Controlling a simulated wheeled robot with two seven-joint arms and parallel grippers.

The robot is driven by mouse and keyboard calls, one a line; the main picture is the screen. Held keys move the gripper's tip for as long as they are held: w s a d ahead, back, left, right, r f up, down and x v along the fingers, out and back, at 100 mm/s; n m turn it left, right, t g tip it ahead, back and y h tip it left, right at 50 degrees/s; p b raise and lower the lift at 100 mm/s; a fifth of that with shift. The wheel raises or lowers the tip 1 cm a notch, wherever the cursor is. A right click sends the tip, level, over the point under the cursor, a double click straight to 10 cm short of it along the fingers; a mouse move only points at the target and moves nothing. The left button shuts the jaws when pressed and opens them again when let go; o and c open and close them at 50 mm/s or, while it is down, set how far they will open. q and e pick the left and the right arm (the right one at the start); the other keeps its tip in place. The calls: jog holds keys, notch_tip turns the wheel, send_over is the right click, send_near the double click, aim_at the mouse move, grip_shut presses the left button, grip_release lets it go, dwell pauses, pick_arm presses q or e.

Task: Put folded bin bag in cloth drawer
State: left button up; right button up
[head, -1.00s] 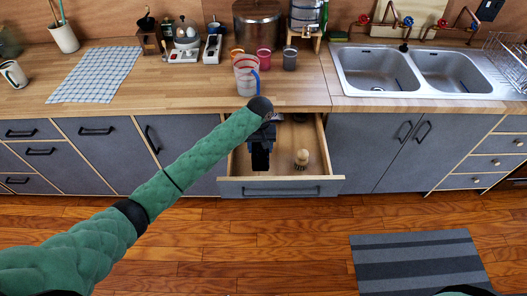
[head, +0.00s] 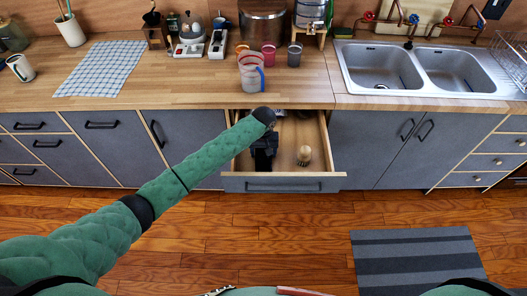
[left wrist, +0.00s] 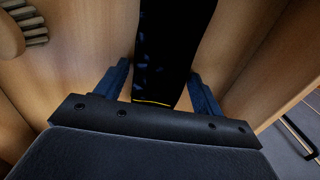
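The drawer (head: 283,184) below the counter is pulled open. My left gripper (head: 262,160) points down into its left part; it also shows in the left wrist view (left wrist: 160,88). There its two fingers stand wide apart. A flat black thing with bluish spots and a yellow edge line, which looks like the folded bin bag (left wrist: 168,45), lies between and beyond the fingers. I cannot tell whether they touch it. My right gripper is not in view.
A wooden brush (head: 304,155) stands in the drawer right of my gripper; its edge shows in the left wrist view (left wrist: 28,28). Small dark things lie at the drawer's back. A measuring jug (head: 251,74) stands on the counter above. The floor in front is clear.

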aim_at(264, 154)
pick_arm(q)
jog(key=shift+o, duration=0.9)
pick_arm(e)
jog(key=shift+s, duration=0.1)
pick_arm(q)
jog(key=shift+r, duration=0.2)
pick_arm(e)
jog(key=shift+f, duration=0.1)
pick_arm(q)
jog(key=shift+r, duration=0.35)
notch_tip(264, 154, up, 2)
jog(key=shift+r+b, duration=0.25)
jog(key=shift+b, duration=0.5)
notch_tip(264, 154, up, 9)
jog(key=b, duration=0.2)
jog(key=shift+f, duration=0.15)
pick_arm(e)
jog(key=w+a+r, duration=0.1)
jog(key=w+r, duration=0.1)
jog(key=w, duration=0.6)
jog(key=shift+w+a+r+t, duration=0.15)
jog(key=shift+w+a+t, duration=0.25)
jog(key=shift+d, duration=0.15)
